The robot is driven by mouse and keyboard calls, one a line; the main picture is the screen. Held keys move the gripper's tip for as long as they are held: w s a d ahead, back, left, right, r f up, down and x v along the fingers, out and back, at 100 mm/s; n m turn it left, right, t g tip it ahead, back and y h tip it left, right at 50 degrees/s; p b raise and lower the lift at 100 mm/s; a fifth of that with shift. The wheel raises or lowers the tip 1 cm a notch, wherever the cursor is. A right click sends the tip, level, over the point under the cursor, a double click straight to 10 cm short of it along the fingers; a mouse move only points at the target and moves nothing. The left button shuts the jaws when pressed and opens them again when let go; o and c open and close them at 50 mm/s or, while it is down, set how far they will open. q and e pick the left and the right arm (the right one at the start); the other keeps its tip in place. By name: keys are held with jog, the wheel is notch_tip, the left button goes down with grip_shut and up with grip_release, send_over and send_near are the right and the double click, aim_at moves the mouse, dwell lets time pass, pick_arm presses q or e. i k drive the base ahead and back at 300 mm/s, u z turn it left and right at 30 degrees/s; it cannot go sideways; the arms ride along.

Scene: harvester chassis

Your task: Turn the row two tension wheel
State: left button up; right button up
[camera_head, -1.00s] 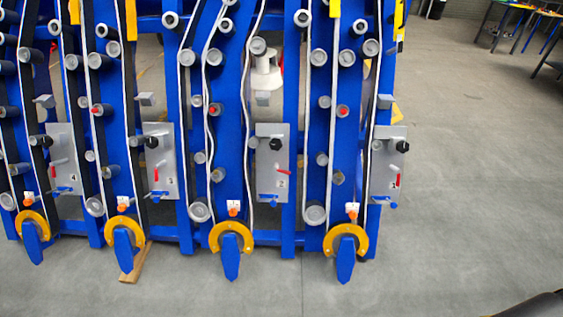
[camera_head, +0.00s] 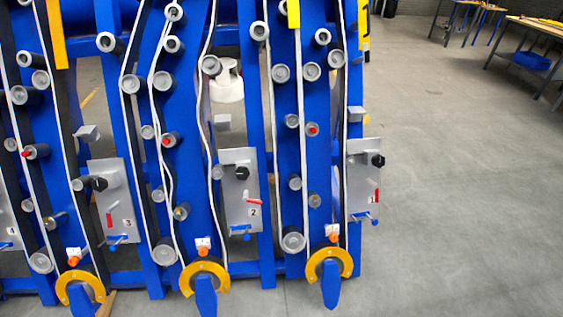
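The row two plate (camera_head: 238,205) is a grey panel marked 2 on the blue harvester chassis, near the middle of the view. A black wheel-like knob (camera_head: 242,173) sits on its upper part. A red lever (camera_head: 254,201) and a blue handle (camera_head: 240,231) are lower on the same plate. Which part is the tension wheel is not labelled. Neither of my grippers is in view.
Similar plates marked 1 (camera_head: 362,190) and 3 (camera_head: 108,210) stand to the right and left, each with a black knob. White belts run over grey rollers between them. Open concrete floor (camera_head: 460,200) lies to the right, with work tables (camera_head: 540,40) at the back.

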aim_at(242, 172)
jog(key=z, duration=0.3)
jog(key=i, duration=0.9)
